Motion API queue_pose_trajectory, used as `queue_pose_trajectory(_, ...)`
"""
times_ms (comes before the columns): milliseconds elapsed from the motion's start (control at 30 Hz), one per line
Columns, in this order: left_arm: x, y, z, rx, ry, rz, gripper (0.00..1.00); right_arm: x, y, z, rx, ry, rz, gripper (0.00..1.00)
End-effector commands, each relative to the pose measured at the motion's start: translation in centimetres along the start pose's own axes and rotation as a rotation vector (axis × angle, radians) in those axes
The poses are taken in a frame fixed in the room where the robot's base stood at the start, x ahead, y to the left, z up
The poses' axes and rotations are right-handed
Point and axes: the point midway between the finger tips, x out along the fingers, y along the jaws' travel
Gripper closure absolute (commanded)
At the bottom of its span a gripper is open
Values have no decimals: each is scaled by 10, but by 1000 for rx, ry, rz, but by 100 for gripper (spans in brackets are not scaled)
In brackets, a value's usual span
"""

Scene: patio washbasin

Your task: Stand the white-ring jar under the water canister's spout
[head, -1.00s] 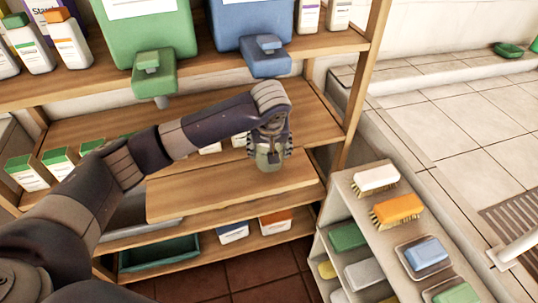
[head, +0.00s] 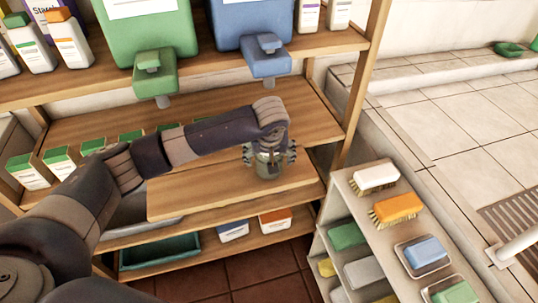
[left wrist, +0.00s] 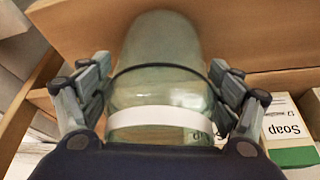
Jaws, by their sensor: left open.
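The glass jar (head: 268,166) stands on the lower wooden board, partly hidden by my gripper. The left wrist view shows its clear greenish glass and white ring (left wrist: 160,118). My left gripper (head: 269,157) is open around it, one finger on each side; the fingers look apart from the glass. A green canister (head: 145,25) and a blue canister (head: 235,22) stand on the shelf above, each with a downward spout. The blue spout (head: 269,83) is above the jar in the picture; I cannot tell their exact alignment. Which canister holds water is unreadable. My right gripper is not in view.
Green-topped soap boxes (head: 60,160) line the middle shelf, partly behind my arm. The pulled-out board (head: 190,203) is bare left of the jar. A rack (head: 350,205) with brushes and soaps stands at the right. A teal tray (head: 150,255) lies below.

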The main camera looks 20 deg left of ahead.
Motion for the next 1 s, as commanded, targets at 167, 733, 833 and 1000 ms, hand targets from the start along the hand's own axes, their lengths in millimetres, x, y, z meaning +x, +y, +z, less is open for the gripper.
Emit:
queue_pose_trajectory(167,-2,0,-2,0,2,0,17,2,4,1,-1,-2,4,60)
queue_pose_trajectory(733,-106,1,-2,0,2,3,17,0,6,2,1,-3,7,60)
queue_pose_trajectory(833,-117,1,-2,-1,1,2,17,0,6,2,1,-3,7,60)
queue_pose_trajectory(1000,-123,0,-2,-1,0,0,17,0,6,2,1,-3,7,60)
